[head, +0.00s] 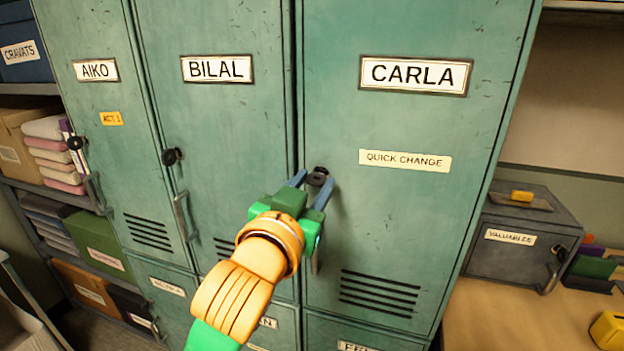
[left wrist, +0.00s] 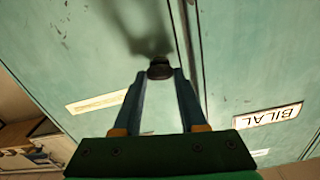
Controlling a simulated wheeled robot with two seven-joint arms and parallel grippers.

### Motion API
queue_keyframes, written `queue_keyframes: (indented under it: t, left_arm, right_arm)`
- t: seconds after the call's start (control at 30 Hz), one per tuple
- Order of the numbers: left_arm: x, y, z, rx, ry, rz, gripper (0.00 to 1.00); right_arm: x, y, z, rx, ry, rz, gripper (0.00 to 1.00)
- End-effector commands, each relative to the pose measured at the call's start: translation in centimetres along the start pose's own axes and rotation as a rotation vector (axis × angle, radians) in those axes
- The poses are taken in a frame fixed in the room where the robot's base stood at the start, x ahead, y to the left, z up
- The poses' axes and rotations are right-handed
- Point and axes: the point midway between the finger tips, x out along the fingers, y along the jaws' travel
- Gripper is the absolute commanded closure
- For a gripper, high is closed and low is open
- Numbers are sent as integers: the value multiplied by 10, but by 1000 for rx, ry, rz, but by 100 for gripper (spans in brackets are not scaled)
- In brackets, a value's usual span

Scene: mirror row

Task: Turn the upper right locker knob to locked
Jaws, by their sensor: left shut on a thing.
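The upper right locker (head: 400,220) is a green metal door labelled CARLA, with a yellow QUICK CHANGE strip. Its dark knob (head: 319,174) is near the door's left edge. My left gripper (head: 312,183) reaches up to it from below, with its blue fingers on either side. In the left wrist view, the fingertips of my left gripper (left wrist: 160,77) are shut on the dark knob (left wrist: 160,66). The knob's pointer and marks are too small or hidden to read. My right gripper is not in view.
The BILAL locker (head: 215,130) and AIKO locker (head: 95,130) stand to the left, each with a dark knob and a handle. My arm hides part of the CARLA handle. A grey VALUABLES box (head: 515,255) sits on the wooden surface at right. Shelves fill the far left.

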Motion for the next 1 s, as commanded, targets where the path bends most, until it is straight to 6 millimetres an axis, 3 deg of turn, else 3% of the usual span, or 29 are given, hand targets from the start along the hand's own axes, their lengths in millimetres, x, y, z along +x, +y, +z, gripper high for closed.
queue_keyframes:
  t: [1.0]
  left_arm:
    - [0, 2, -2, 955, -3, 2, 100]
  right_arm:
    - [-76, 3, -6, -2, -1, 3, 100]
